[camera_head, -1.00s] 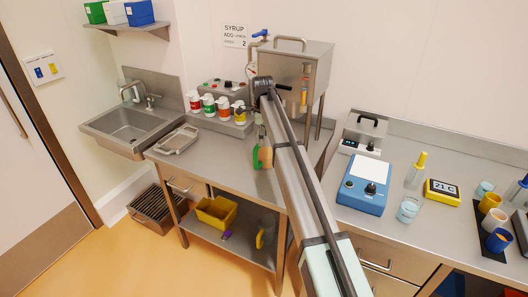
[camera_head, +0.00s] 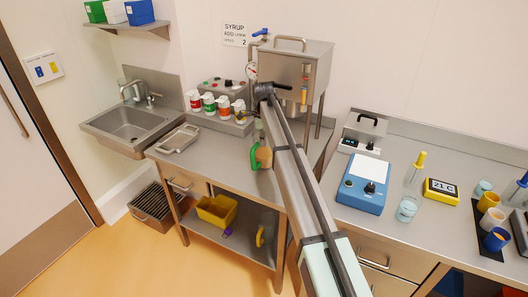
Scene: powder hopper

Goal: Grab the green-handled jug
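The green-handled jug stands on the steel bench below the hopper, just left of my arm. Its green handle (camera_head: 254,157) faces left and its orange-tan body (camera_head: 265,155) is partly covered by my arm. My arm rises from the bottom right to a dark joint near the hopper front and hides what lies behind it. My gripper cannot be made out, so its hold on the jug cannot be seen.
The steel hopper (camera_head: 310,65) stands behind the jug. Several labelled bottles (camera_head: 209,103) stand to the left, with a metal tray (camera_head: 178,139) near the sink (camera_head: 130,125). A blue scale (camera_head: 364,185) is on the right bench. The bench left of the jug is clear.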

